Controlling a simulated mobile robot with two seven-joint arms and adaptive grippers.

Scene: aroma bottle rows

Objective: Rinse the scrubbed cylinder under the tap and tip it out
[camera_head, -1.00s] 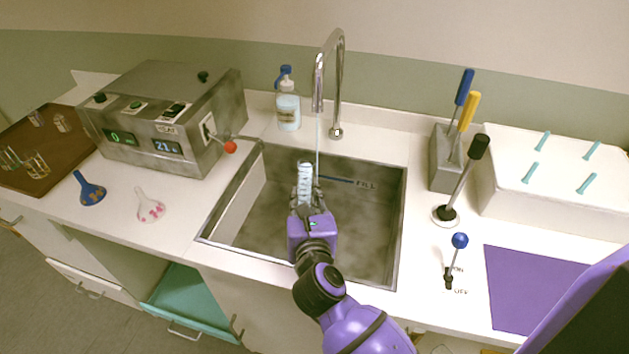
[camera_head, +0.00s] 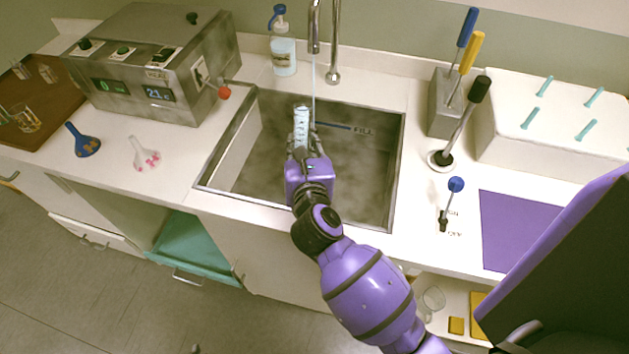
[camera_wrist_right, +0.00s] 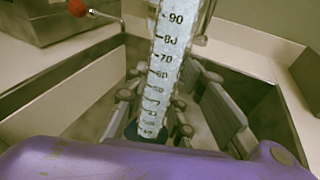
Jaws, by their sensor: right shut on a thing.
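The clear graduated cylinder (camera_head: 301,125) stands roughly upright over the sink (camera_head: 245,155). My right gripper (camera_head: 303,148) is shut on its lower part. In the right wrist view the cylinder (camera_wrist_right: 171,55) shows dark scale marks up to 90 and a pale, bubbly look inside, with the gripper's fingers (camera_wrist_right: 160,105) around it. The chrome tap (camera_head: 333,45) runs a thin water stream (camera_head: 313,78) that comes down beside or at the cylinder's mouth; I cannot tell whether it enters. My left gripper is not in view.
The tap lever with a blue knob (camera_head: 456,185) stands right of the sink. A plunger-like black-handled lever (camera_head: 465,120), brush holder (camera_head: 442,105) and white peg block (camera_head: 540,140) are farther right. A soap bottle (camera_head: 283,45) stands behind.

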